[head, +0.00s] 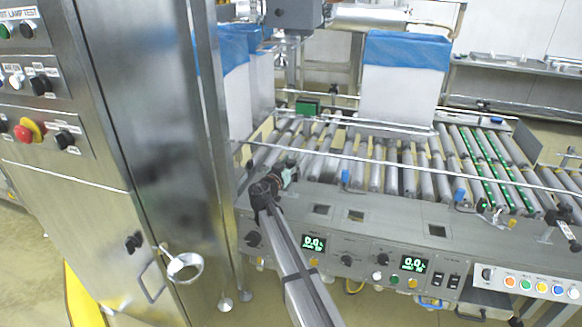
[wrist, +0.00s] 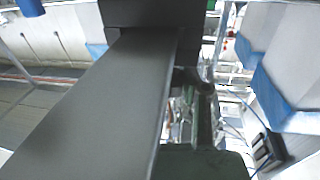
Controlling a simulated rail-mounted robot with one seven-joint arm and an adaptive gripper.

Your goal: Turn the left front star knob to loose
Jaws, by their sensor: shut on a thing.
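My gripper (head: 283,178) is at the left front corner of the roller conveyor, at the end of my arm that reaches up from the bottom of the head view. It is shut on the left front star knob, which is small and mostly hidden by the gripper and wrist there. In the wrist view a broad grey bar fills the left and middle, and a dark rounded part shows just right of it. I cannot make out the knob's lobes or how far it is turned.
The roller conveyor (head: 398,178) extends right, with thin guide rails (head: 400,166) above it. A front panel (head: 392,246) carries displays and buttons. A steel cabinet (head: 130,120) stands close on the left.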

